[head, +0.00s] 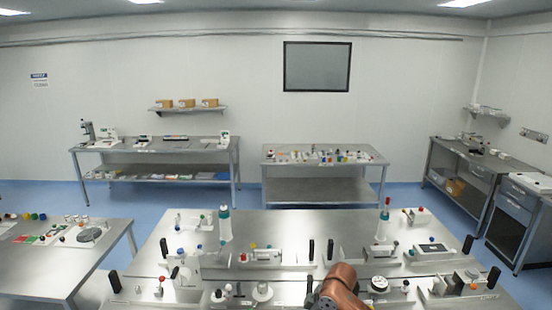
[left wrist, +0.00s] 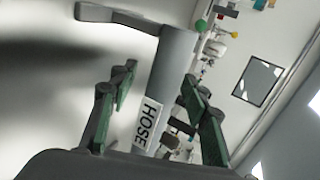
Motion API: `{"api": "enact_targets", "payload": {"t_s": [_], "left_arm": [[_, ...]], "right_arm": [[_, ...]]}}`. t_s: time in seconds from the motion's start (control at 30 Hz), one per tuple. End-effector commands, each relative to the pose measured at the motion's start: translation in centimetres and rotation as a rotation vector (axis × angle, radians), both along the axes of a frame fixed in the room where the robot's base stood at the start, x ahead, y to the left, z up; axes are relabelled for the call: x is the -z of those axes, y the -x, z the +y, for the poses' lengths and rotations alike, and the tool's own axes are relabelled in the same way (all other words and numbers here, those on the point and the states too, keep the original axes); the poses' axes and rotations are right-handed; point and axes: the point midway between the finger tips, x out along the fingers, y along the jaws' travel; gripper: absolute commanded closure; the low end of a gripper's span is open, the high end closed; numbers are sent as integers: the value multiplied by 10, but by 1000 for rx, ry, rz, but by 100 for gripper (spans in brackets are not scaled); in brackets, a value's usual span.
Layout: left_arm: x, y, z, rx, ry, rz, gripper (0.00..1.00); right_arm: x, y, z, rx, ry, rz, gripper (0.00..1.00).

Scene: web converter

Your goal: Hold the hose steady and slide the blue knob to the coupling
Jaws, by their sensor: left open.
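My left gripper (left wrist: 158,76) is open in the left wrist view, with green pads on both fingers. A white label reading HOSE (left wrist: 147,126) shows between the fingers. A thick grey cylindrical body (left wrist: 174,62) stands tilted in the picture beyond the fingertips, apparently the hose part, with a bent grey arm at its top left. No finger is clearly seen touching it. In the head view, small blue pieces (head: 228,287) sit on the near bench; which is the blue knob I cannot tell. The coupling cannot be made out. My right gripper is not seen.
The near steel bench (head: 300,222) carries several fixtures, black upright posts (head: 311,249) and two tall bottles, one of them at the left (head: 225,224). A side table (head: 40,262) stands left. Other benches line the back wall, with blue floor between.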

Motion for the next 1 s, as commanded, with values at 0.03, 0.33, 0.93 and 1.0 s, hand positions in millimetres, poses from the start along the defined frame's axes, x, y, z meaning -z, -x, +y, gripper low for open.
{"api": "enact_targets", "payload": {"t_s": [0.03, 0.33, 0.93, 1.0], "left_arm": [[-1, 0, -1, 1, 0, -1, 57], [-10, 18, -2, 2, 3, -3, 57], [-52, 106, -1, 0, 1, 0, 57], [-53, 107, -1, 0, 1, 0, 57]], "right_arm": [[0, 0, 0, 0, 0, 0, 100], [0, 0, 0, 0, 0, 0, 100], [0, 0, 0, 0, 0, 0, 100], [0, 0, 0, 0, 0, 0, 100]]}}
